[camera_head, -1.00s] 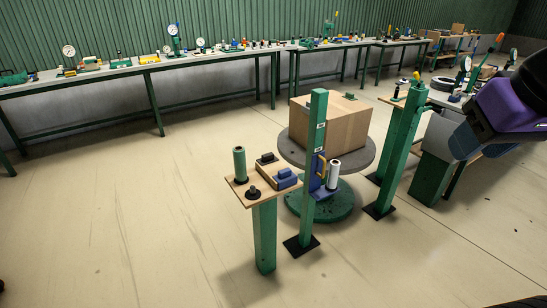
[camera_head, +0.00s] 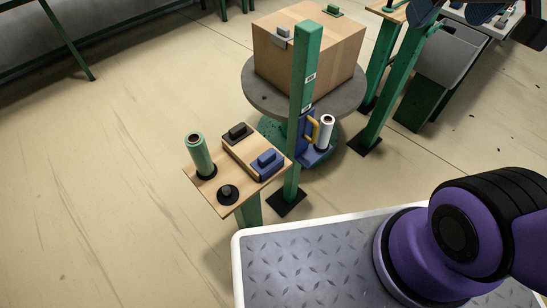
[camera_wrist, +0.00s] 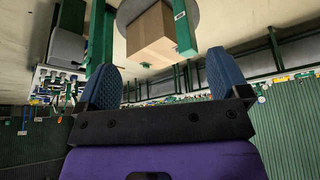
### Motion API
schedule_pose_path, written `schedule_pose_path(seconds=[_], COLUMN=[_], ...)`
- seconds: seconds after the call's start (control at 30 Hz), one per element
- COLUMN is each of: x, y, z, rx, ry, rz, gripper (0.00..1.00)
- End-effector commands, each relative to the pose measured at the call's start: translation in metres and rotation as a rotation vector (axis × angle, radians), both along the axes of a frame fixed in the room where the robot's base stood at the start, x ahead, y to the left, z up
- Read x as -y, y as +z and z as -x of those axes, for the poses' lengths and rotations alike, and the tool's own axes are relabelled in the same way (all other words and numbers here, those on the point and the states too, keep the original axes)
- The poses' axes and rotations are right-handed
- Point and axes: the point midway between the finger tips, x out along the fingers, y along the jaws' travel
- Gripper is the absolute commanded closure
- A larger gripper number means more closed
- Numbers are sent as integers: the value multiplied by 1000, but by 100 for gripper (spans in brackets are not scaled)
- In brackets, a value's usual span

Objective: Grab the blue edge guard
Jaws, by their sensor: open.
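The blue edge guard (camera_head: 266,161) sits at the right end of a wooden block on the small stand's board (camera_head: 226,208). A black edge guard (camera_head: 237,132) sits beside it, at the block's far left end. My gripper (camera_wrist: 163,82) shows in the wrist view, with its two blue padded fingers wide apart and nothing between them. The wrist view looks toward the cardboard box and the far wall; the blue edge guard does not show there. My gripper is away from the guard.
A green roll (camera_head: 201,156) and a black knob (camera_head: 228,194) share the board. A green post (camera_head: 303,100) rises close to the guard's right, carrying a blue holder with a white roll (camera_head: 325,132). The cardboard box (camera_head: 310,50) stands on a round turntable (camera_head: 262,98). Floor at left is clear.

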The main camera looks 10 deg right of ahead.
Motion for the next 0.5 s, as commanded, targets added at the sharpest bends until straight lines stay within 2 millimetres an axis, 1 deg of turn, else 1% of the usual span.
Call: schedule_pose_path(seconds=[0.03,0.2,0.37,0.5], x=[-6,-27,-51,-75], y=[-7,-32,-63,-96], z=[-14,-57,-93,-120], rx=[-23,-75,-121,-162], ry=[20,84,144,198], rz=[2,12,23,34], gripper=[6,6,6,6])
